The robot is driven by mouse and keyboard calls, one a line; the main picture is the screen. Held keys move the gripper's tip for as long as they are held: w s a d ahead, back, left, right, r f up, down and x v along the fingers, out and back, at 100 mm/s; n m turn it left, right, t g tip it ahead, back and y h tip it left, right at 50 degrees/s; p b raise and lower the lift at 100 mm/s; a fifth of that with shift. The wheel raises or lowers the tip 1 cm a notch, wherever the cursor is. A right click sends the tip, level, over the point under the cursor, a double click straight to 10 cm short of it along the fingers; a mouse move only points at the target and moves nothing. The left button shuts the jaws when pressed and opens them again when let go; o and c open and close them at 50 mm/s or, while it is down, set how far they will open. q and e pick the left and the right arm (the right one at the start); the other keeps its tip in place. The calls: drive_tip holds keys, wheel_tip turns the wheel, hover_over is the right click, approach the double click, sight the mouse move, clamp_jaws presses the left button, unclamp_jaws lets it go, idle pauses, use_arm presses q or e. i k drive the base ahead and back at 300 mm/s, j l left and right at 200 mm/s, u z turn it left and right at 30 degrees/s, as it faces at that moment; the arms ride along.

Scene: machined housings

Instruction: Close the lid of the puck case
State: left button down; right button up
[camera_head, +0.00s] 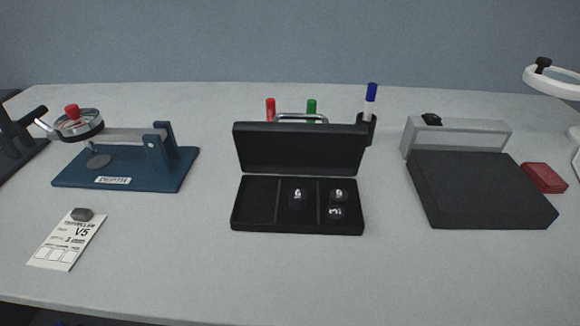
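The black puck case (298,231) sits open near the middle of the table. Its lid (300,148) stands up along the back edge, with its dark inner face toward me. The base has three compartments. The left one looks empty. Neither of my grippers shows in this view.
Behind the lid are a metal handle and red, green and blue-capped markers (371,92). A blue depth gauge (125,170) and a tag (68,240) are left. A black pad (482,190), grey block (460,136) and red block (544,177) are right. The table in front is clear.

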sight(274, 147)
drive_tip(key=k+j+u, duration=0.15)
drive_tip(key=j, duration=0.5)
drive_tip(key=j+u, duration=0.2)
drive_tip(key=j, duration=0.5)
drive_tip(key=k, duration=0.05)
